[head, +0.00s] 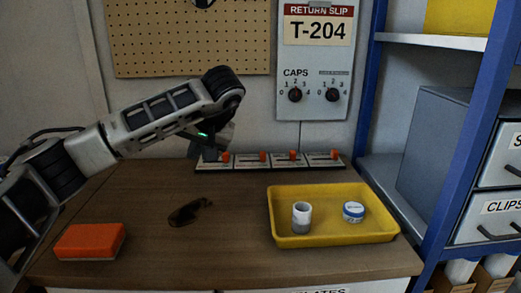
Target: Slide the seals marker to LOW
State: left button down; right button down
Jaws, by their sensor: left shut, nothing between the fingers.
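A row of several slider units (268,166) with orange markers stands at the back of the bench, against the wall. Their labels are too small to read, so I cannot tell which one is the seals slider. The leftmost orange marker (226,157) shows just right of my left gripper (211,155). My left gripper points down at the left end of the row, with its fingers shut and empty. I cannot tell whether it touches the marker. The wrist hides part of the area behind it. My right gripper is not in view.
A yellow tray (333,238) on the bench holds a white-and-grey jar (301,217) and a blue-and-white round container (353,211). An orange block (90,242) and dark glasses (189,212) lie on the left. A panel with two knobs (314,93) hangs above the sliders.

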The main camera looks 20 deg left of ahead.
aim_at(292, 154)
jog(key=u, duration=2.3)
jog(key=k, duration=1.55)
jog(key=z, duration=2)
jog(key=i, duration=1.65)
